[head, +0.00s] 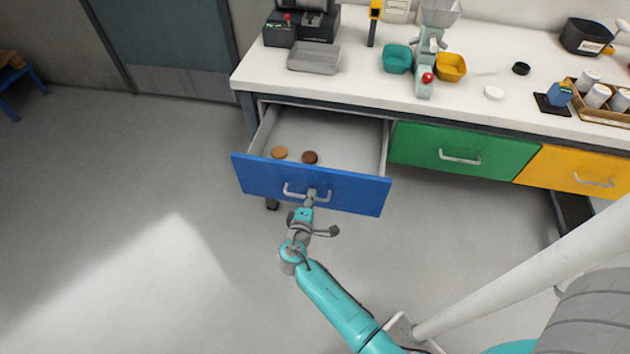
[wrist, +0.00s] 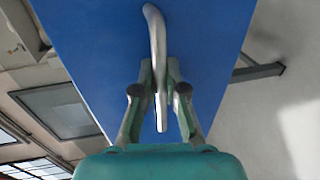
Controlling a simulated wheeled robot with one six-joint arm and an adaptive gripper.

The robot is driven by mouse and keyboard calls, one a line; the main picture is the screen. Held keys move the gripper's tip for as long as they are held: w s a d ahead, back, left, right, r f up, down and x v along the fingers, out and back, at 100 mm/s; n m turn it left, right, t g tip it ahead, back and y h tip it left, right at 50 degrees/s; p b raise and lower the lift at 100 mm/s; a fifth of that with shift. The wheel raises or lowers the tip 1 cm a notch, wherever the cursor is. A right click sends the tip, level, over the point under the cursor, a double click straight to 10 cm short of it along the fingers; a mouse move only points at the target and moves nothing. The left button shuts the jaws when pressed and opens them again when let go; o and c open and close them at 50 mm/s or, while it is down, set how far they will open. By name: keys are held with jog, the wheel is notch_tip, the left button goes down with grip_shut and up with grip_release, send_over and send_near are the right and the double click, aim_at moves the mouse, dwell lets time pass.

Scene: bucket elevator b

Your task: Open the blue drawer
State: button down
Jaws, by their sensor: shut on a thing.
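The blue drawer (head: 345,191) stands pulled out from the left end of the workbench. Its inside shows, with a tan disc (head: 279,152) and a brown disc (head: 310,157) lying on its floor. A silver bar handle (head: 290,191) is on its front. My gripper (head: 311,196) is at the right part of this handle, shut on it. In the wrist view the handle (wrist: 157,50) runs between the two fingers of my gripper (wrist: 160,85), against the blue drawer front (wrist: 100,45).
A green drawer (head: 425,146) and a yellow drawer (head: 570,172) are closed to the right. The white bench top (head: 375,80) holds a grey tray (head: 314,58), a teal bin (head: 397,59), a yellow bin (head: 451,67) and other items. The floor in front and left is clear.

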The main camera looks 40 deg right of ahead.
jog(key=f+v, duration=0.1)
jog(key=v, duration=0.5)
jog(key=shift+s+a+f, duration=0.2)
jog(key=shift+s+a, duration=0.05)
jog(key=shift+a, duration=0.1)
jog(key=c, duration=1.2)
grip_release()
jog(key=v, duration=1.2)
jog(key=shift+f, duration=0.1)
